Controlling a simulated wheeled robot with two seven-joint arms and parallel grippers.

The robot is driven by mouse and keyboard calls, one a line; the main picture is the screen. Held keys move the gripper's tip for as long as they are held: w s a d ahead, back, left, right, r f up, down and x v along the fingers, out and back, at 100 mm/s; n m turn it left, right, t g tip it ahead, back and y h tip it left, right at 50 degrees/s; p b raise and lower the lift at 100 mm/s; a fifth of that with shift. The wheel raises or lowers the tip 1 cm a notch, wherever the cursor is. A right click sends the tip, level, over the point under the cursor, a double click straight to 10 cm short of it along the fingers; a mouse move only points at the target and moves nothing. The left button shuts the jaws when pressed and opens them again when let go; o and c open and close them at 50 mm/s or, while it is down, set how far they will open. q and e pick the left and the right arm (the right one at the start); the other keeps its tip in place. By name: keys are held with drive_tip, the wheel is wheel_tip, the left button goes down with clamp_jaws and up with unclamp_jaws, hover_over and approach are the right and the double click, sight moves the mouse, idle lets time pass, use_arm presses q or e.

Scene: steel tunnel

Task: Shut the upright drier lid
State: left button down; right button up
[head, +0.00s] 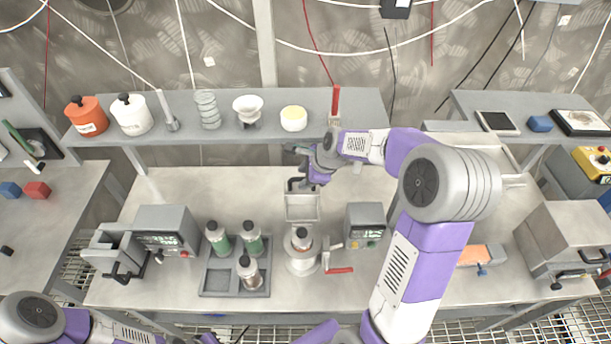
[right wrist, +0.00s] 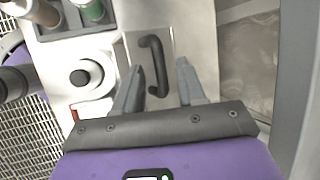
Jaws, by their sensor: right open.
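The drier lid (head: 303,208) looks like a pale metal panel at the middle of the bench in the head view, with a black bar handle (head: 293,184) near its top. In the right wrist view the lid (right wrist: 195,30) fills the upper middle, and the handle (right wrist: 155,65) shows whole. My right gripper (head: 305,179) is at the handle; in the right wrist view its open fingers (right wrist: 161,66) lie either side of the handle, which they do not grip. Contact cannot be told. My left gripper is out of view; only part of my left arm shows at the lower left.
A tray (head: 222,283) of bottles is at left. A shelf (head: 225,131) with pots runs behind. Bare bench lies left of the lid.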

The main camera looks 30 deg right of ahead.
clamp_jaws()
idle(0.4)
